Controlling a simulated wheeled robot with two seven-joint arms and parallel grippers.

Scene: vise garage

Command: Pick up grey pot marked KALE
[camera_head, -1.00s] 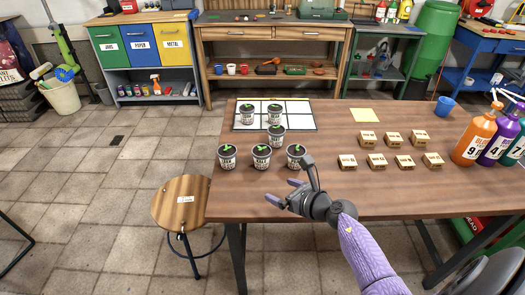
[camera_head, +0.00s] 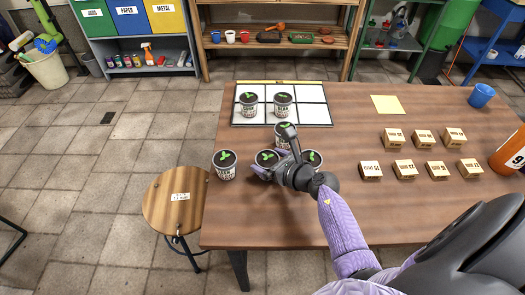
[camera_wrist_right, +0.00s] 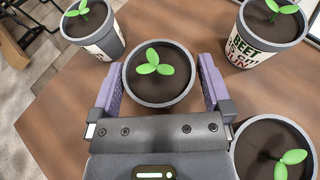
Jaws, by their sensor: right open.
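Several grey-rimmed pots with green sprouts stand on the table. In the head view the front row has a left pot (camera_head: 225,168), a middle pot (camera_head: 265,158) and a right pot (camera_head: 315,160), with another pot (camera_head: 282,130) behind. My right gripper (camera_head: 272,163) is at the middle pot. In the wrist view my open right gripper (camera_wrist_right: 161,66) has its purple fingers either side of this pot (camera_wrist_right: 159,95); contact is unclear. Its label is hidden. A neighbouring pot (camera_wrist_right: 250,45) reads BEET. I cannot read KALE on any pot. My left gripper is not in view.
Two pots (camera_head: 248,107) (camera_head: 282,105) stand on a white gridded board (camera_head: 312,113) at the back. Several small wooden boxes (camera_head: 404,169), a yellow sheet (camera_head: 389,105) and a blue cup (camera_head: 481,95) are to the right. A stool (camera_head: 175,205) stands left of the table (camera_head: 350,215).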

